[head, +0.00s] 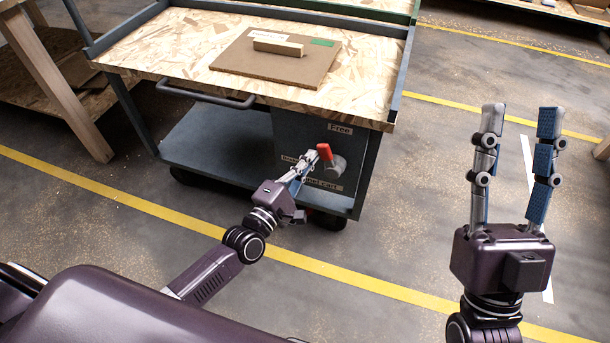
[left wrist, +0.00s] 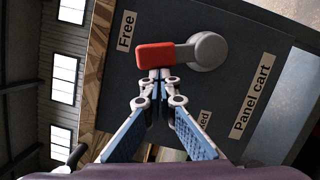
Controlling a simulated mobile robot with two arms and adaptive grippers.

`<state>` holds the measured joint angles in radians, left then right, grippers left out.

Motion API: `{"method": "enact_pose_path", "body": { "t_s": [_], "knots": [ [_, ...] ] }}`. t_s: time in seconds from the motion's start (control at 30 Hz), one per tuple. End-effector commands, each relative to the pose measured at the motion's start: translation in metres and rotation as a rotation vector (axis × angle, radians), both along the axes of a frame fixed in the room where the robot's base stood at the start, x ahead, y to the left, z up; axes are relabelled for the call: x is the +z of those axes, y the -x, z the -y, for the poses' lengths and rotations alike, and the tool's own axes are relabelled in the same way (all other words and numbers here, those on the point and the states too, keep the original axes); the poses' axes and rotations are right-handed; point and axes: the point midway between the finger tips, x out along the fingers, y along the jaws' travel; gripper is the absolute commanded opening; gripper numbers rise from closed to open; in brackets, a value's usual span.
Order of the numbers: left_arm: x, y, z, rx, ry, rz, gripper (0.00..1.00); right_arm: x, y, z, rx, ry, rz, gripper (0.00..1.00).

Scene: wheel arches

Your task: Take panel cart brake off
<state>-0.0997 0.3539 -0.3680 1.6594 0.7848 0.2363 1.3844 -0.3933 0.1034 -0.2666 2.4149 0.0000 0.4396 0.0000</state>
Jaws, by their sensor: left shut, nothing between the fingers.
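The panel cart (head: 385,100) stands ahead with a dark brake panel (head: 290,130) on its near side. The brake lever has a red grip (head: 325,152) and a round grey hub (head: 336,167); both show in the left wrist view, the grip (left wrist: 155,55) and the hub (left wrist: 207,51). The lever points up from the hub, toward the "Free" label (head: 340,129). My left gripper (head: 313,156) is shut and empty, its tips close beside the red grip; contact cannot be told. My right gripper (head: 521,107) is open and empty, away from the cart.
A brown board (head: 275,65) with a wooden block (head: 278,44) lies on the cart's top. A push handle (head: 205,98) sticks out at the cart's front. A wooden table (head: 50,75) stands at left. The floor right of the cart is clear.

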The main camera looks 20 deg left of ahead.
Motion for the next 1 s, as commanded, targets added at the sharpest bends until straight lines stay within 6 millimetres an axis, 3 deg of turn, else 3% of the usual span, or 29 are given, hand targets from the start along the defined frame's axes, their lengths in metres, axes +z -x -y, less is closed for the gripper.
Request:
{"method": "enact_pose_path", "body": {
  "t_s": [0.2,0.4,0.7,1.0],
  "knots": [
    [0.008,0.000,0.005,0.000,-0.080,0.002,0.00,-0.050,-0.049,-0.006,-0.018,0.096,-0.323,0.40],
    [0.011,0.000,0.009,0.000,-0.152,0.004,0.00,-0.107,-0.072,-0.005,-0.034,0.171,-0.595,0.40],
    [0.014,0.000,0.016,0.000,-0.228,0.007,0.00,-0.185,-0.075,0.004,-0.052,0.260,-0.938,0.40],
    [0.016,0.001,0.020,0.000,-0.227,0.008,0.00,-0.234,-0.060,0.014,-0.062,0.313,-1.157,0.40]
  ]
}}
